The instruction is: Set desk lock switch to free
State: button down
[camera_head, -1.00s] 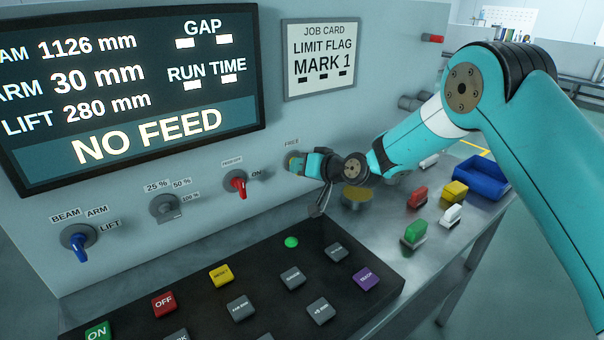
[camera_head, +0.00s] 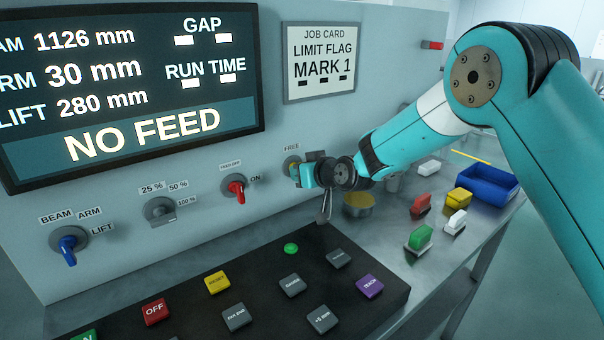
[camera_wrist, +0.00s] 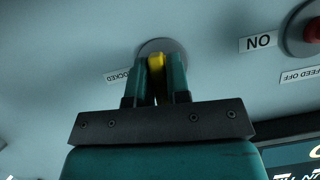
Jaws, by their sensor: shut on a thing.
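The desk lock switch is a round grey dial with a yellow handle on the panel, under the FREE label (camera_head: 291,148). In the wrist view the yellow handle (camera_wrist: 156,66) stands between my two teal fingers, in front of the grey dial (camera_wrist: 172,46). My gripper (camera_head: 297,171) is shut on this handle; it also shows in the wrist view (camera_wrist: 161,80). The partly covered LOCKED label (camera_wrist: 125,77) is to the left of the dial there. My fingers hide much of the switch in the head view, so its exact setting is unclear.
The red feed switch (camera_head: 236,189), the grey percent switch (camera_head: 160,209) and the blue axis switch (camera_head: 68,244) are to the left. A black button desk (camera_head: 265,265) lies below. Coloured blocks, a round yellow-topped part (camera_head: 358,203) and a blue bin (camera_head: 487,184) stand at right.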

jog(key=shift+d, duration=0.1)
jog(key=c, duration=1.2)
grip_release()
jog(key=shift+o, duration=0.2)
jog(key=b+v, duration=0.2)
jog(key=v, duration=1.5)
jog(key=shift+s+r, duration=0.1)
jog(key=shift+s, duration=0.05)
jog(key=s+d+r+g+h+p, duration=0.1)
jog(key=s+r+g+p, duration=0.2)
jog(key=s, duration=0.7)
jog(key=s+d+r+g+h+p, duration=0.1)
jog(key=s+r+g+p, duration=0.2)
jog(key=s, duration=0.7)
jog(key=s+d+r+n+g+h+p, duration=0.1)
jog(key=s+r+g+p, duration=0.3)
jog(key=s, duration=0.6)
jog(key=shift+r+g+h, duration=0.3)
jog(key=shift+g+h, duration=0.1)
jog(key=shift+h, duration=0.1)
